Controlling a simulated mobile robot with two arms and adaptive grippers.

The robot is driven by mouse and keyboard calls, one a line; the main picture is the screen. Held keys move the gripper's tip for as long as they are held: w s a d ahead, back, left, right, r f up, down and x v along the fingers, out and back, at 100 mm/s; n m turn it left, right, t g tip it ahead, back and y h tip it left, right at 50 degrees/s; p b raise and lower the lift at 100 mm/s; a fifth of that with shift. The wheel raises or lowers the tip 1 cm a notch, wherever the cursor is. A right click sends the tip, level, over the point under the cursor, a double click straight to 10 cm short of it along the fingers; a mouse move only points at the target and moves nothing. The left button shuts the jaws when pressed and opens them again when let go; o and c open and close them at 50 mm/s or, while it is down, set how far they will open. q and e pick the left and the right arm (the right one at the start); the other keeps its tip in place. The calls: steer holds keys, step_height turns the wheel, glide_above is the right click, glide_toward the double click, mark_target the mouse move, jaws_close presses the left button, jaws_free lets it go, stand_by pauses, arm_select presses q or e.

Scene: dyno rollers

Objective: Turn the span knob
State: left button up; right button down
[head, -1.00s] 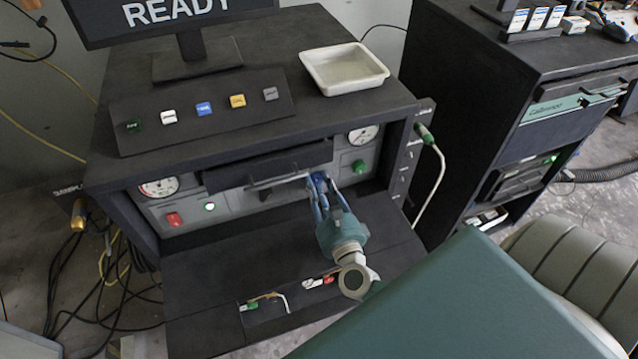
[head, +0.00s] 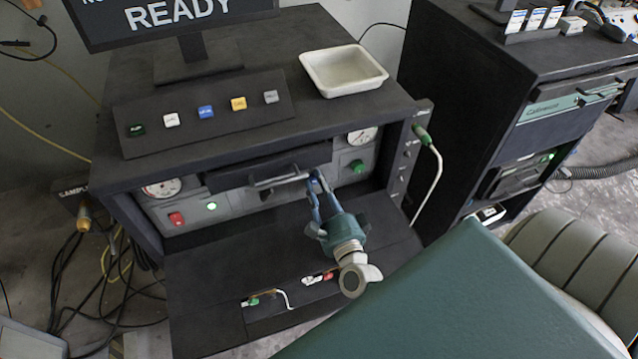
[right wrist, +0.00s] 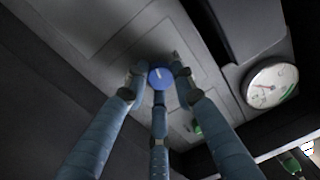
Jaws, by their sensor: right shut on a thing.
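A blue knob (right wrist: 160,77) with a white pointer line shows in the right wrist view, set on the grey front panel (right wrist: 118,52). My right gripper (right wrist: 158,80) has its blue-grey fingers around this knob and is shut on it. No label on the knob can be read. My left gripper is not in view.
A green knob (head: 357,167) and a round gauge (head: 361,136) sit right of the gripper. A drawer handle (head: 280,181) is close on its left. The dark fold-down shelf (head: 225,262) lies below. A green padded surface (head: 450,300) fills the lower right.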

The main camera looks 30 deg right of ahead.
steer(key=shift+n, duration=0.4)
steer(key=c, duration=1.4)
jaws_free()
steer(key=shift+s+a+f, duration=0.1)
steer(key=shift+s, duration=0.2)
steer(key=v, duration=1.1)
steer(key=shift+s+a, duration=0.15)
